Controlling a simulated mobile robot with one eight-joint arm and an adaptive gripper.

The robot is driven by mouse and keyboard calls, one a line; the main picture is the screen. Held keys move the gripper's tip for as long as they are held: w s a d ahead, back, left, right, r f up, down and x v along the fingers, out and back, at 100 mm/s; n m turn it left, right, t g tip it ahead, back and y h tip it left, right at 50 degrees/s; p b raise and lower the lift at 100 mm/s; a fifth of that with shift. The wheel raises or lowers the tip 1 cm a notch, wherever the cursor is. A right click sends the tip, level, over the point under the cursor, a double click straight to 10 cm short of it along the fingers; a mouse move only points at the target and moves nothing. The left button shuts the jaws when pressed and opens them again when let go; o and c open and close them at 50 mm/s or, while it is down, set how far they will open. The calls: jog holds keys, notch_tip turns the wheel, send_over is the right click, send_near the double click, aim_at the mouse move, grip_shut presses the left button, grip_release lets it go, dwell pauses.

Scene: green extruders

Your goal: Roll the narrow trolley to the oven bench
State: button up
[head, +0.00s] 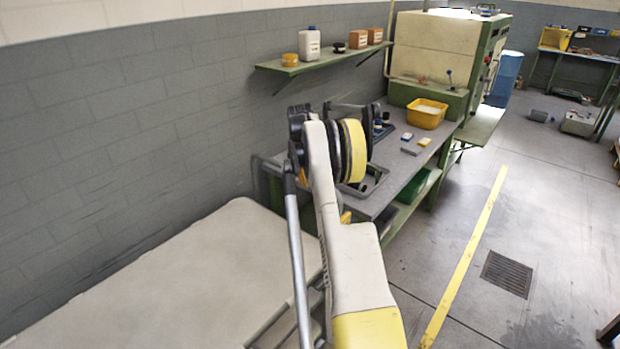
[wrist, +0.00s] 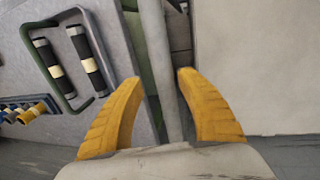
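A long pale-topped piece (head: 170,285), probably the narrow trolley, lies along the wall at lower left, with metal rails at its right edge. In the wrist view, a pale flat panel (wrist: 255,60) that looks like its top fills the right side. My gripper (wrist: 160,76) is open, its two yellow fingers on either side of a grey bar (wrist: 163,60). The left finger is apart from the bar; I cannot tell whether the right one touches. In the head view my arm hides most of the gripper. The green-framed bench (head: 402,165) stands just beyond, with the oven (head: 435,45) at its far end.
A yellow tub (head: 427,113) stands on the bench, and a shelf (head: 330,58) hangs above. The floor to the right is open, with a yellow line (head: 470,245) and a drain grate (head: 507,272).

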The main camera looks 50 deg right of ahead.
jog(key=shift+a+r, duration=0.2)
notch_tip(320, 180, up, 12)
jog(key=a, duration=0.2)
jog(key=shift+f, duration=0.25)
jog(key=shift+a, duration=0.1)
dwell(0.3)
